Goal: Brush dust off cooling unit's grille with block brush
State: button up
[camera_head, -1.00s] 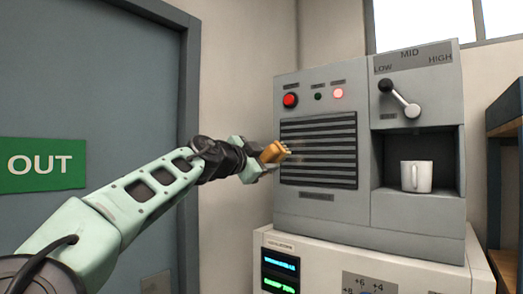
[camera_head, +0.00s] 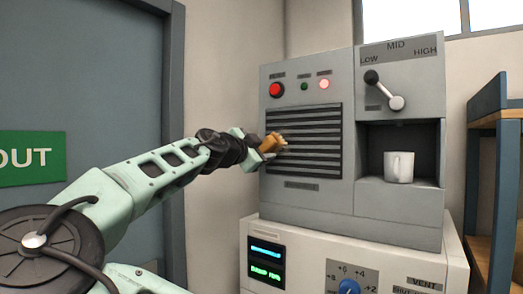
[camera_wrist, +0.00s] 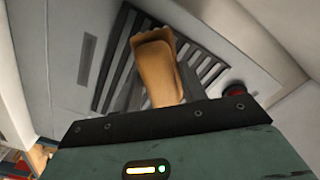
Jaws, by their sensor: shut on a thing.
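The cooling unit (camera_head: 305,200) is a grey box with a dark slatted grille (camera_head: 320,140) on its left front. My gripper (camera_head: 258,150) is at the grille's left edge and is shut on the block brush (camera_head: 270,144), a tan wooden block. In the wrist view the brush (camera_wrist: 157,72) stands out from the gripper in front of the grille (camera_wrist: 205,68), covering part of the slats. The bristle end is by the slats; I cannot tell whether it touches them. Dust is not clear on the slats in view.
A red button (camera_head: 276,90) and two small lamps sit above the grille. A lever (camera_head: 385,90) and a white mug (camera_head: 399,167) in a recess are to the right. A white cabinet (camera_head: 400,262) with a blue knob is below. A shelf (camera_head: 497,160) stands far right.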

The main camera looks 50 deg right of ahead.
jog(key=shift+w+d+b, duration=0.1)
jog(key=shift+d+b, duration=0.25)
jog(key=shift+d, duration=0.8)
dwell(0.4)
